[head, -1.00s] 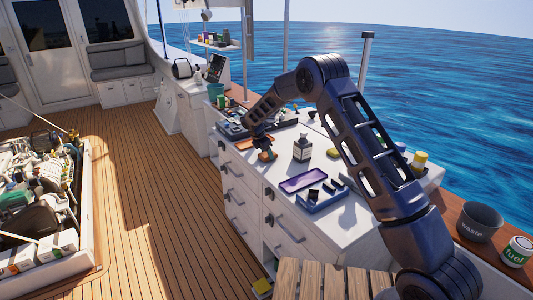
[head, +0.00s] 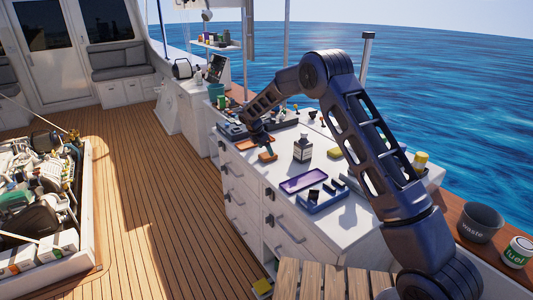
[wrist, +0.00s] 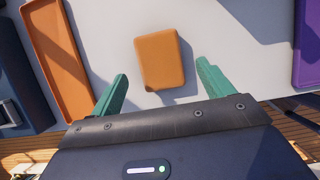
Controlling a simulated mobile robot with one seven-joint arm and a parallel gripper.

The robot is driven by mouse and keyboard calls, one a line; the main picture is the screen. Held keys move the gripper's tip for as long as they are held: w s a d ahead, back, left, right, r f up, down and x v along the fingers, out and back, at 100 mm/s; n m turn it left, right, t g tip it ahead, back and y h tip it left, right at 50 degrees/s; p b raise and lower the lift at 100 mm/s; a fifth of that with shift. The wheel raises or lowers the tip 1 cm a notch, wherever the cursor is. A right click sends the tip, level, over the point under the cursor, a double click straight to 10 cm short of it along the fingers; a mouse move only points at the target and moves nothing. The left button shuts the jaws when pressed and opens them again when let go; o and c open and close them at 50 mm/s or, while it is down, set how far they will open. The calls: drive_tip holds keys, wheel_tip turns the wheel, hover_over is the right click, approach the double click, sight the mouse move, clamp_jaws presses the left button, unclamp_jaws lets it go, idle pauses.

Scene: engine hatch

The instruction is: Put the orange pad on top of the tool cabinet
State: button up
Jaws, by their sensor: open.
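The orange pad (wrist: 160,59) lies flat on the pale top of the tool cabinet (head: 337,209), close to its front edge. In the head view the pad (head: 267,156) sits just below my gripper (head: 258,139). In the wrist view my gripper (wrist: 163,70) is open, its two green fingers spread on either side of the pad with gaps between. It holds nothing. How high the fingers are above the pad is hard to tell.
An orange tray (wrist: 48,48) lies left of the pad in the wrist view, and a purple tray (head: 303,181) lies to the right.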

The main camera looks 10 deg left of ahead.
drive_tip(key=v, duration=0.8)
drive_tip(key=shift+r, duration=0.35)
drive_tip(key=s+d+r+m, duration=0.2)
drive_tip(key=d+r+m, duration=0.4)
drive_tip(key=d+r, duration=0.9)
drive_tip(key=s+d+r+m+y, duration=0.1)
drive_tip(key=s+d+r+m, duration=0.25)
drive_tip(key=d, duration=0.65)
drive_tip(key=s+d+r+m+y, duration=0.1)
drive_tip(key=s+d+r+m, duration=0.3)
drive_tip(key=d, duration=0.5)
drive_tip(key=s+d+r+m, duration=0.2)
drive_tip(key=s+d+m, duration=0.1)
drive_tip(key=s+d, duration=0.65)
drive_tip(key=s+d+f+m, duration=0.1)
drive_tip(key=s+d+m, duration=0.2)
drive_tip(key=s, duration=0.4)
drive_tip(key=s+d+f+m+t, duration=0.1)
drive_tip(key=s+d+f+m, duration=0.1)
drive_tip(key=s+d+m, duration=0.2)
drive_tip(key=s+d+f+m+y, duration=0.1)
drive_tip(key=s+d+f+m, duration=0.1)
drive_tip(key=s, duration=0.9)
drive_tip(key=shift+d+f+m, duration=0.2)
drive_tip(key=shift+d+m, duration=0.55)
drive_tip(key=shift+d, duration=0.35)
drive_tip(key=shift+s, duration=0.1)
